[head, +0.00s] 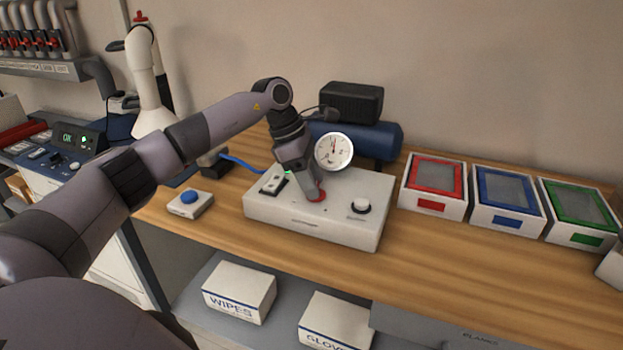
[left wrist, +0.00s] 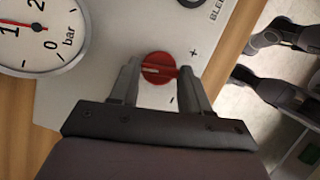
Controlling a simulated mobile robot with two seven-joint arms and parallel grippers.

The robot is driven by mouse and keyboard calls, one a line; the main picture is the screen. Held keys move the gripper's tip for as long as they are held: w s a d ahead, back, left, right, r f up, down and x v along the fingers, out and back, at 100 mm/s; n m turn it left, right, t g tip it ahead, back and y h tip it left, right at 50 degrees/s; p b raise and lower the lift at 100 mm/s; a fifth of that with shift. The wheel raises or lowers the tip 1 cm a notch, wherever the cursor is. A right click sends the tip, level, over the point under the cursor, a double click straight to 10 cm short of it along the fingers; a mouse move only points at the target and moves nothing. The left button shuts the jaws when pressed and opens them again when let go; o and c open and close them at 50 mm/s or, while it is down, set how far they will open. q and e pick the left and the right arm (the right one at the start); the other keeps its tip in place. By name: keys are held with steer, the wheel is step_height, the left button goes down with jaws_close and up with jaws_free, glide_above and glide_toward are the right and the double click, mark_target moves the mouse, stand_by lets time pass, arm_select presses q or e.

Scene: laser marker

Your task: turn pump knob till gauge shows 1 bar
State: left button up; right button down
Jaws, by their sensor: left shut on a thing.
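The pump box (head: 350,228) is a white unit on the wooden bench. Its red knob (head: 317,196) is on the top face and also shows in the left wrist view (left wrist: 158,67), between plus and minus marks. My left gripper (head: 312,188) points down over the box and is shut on the red knob, one finger on each side. The round white gauge (head: 334,152) stands behind the knob with its red needle pointing roughly up. In the left wrist view the gauge (left wrist: 40,60) is cut off, with the needle near the figure 1; I cannot read it exactly.
A second, white-topped knob (head: 360,205) and a switch (head: 272,184) are on the same box. A blue tank (head: 360,139) with a black motor (head: 351,101) stands behind. A blue button box (head: 190,203) is at left; red, blue and green trays (head: 508,219) are at right.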

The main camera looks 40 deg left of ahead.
arm_select(q)
steer(key=o, duration=1.1)
steer(key=shift+c, duration=0.2)
steer(key=v, duration=0.7)
steer(key=shift+r, duration=0.1)
